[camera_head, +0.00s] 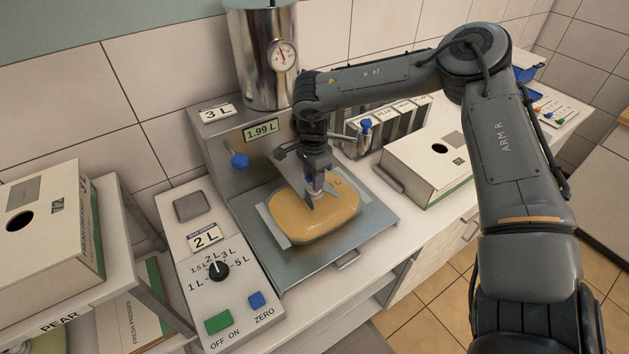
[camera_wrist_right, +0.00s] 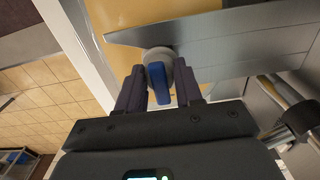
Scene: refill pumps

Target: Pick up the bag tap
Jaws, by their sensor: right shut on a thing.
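A plump orange bag (camera_head: 340,215) lies flat on the metal tray of the filling machine. My right gripper (camera_head: 315,190) points down over the middle of the bag. In the right wrist view, the bag tap (camera_wrist_right: 159,82) shows as a round grey fitting with a blue lever. It sits between the two dark fingers, which are shut on it. In the head view the gripper mostly hides the tap. The tap is at the bag's surface, and I cannot tell if the bag is lifted at all. My left gripper is not in view.
The filling machine has a steel tank (camera_head: 262,60), a blue-handled tap (camera_head: 239,160) and a 1.99 L display. A control panel with a dial (camera_head: 217,270) stands at left. White cartons stand at far left (camera_head: 45,225) and on the right counter (camera_head: 432,165).

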